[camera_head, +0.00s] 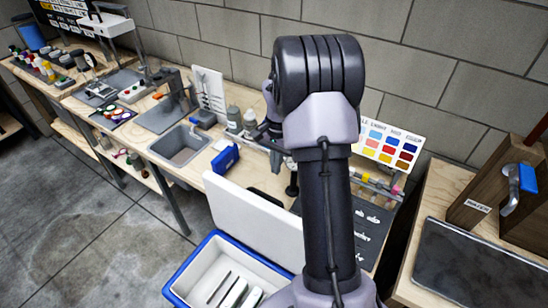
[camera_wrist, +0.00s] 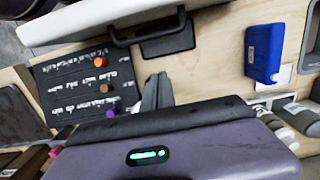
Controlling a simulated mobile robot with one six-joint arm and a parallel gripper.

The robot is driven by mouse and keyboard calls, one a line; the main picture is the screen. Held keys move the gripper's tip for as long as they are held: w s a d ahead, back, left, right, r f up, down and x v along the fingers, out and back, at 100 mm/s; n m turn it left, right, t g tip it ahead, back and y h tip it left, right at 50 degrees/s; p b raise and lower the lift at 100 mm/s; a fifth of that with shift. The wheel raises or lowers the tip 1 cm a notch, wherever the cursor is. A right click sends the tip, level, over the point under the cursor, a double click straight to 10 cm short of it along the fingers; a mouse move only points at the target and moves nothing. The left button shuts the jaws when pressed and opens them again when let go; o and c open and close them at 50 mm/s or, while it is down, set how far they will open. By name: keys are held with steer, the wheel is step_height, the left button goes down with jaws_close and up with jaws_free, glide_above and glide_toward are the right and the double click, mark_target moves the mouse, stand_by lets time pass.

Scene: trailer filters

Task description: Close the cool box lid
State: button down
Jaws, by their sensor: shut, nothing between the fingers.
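The cool box (camera_head: 185,277) has a blue rim and stands open at the bottom of the head view, with pale and dark items inside. Its white lid (camera_head: 252,217) stands raised at the back edge of the box, beside the workbench. A pale slab along the top left of the wrist view (camera_wrist: 95,17) looks like the lid's edge. My gripper (camera_wrist: 157,90) is shut and empty, over the bench in the wrist view, apart from the pale slab. In the head view my arm covers most of the gripper and the lid's right side.
A dark board with writing and coloured pegs (camera_wrist: 85,85) lies on the bench. A black handled item (camera_wrist: 165,40) and a blue block (camera_wrist: 263,52) are near my gripper. Bottles (camera_head: 234,120) stand behind. The floor left of the box is clear.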

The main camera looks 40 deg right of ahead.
steer(key=s+a+f+b, duration=0.1)
steer(key=a+f+b, duration=0.1)
steer(key=a+f, duration=0.2)
steer(key=shift+s+f, duration=0.15)
steer(key=shift+f, duration=0.05)
stand_by(0.3)
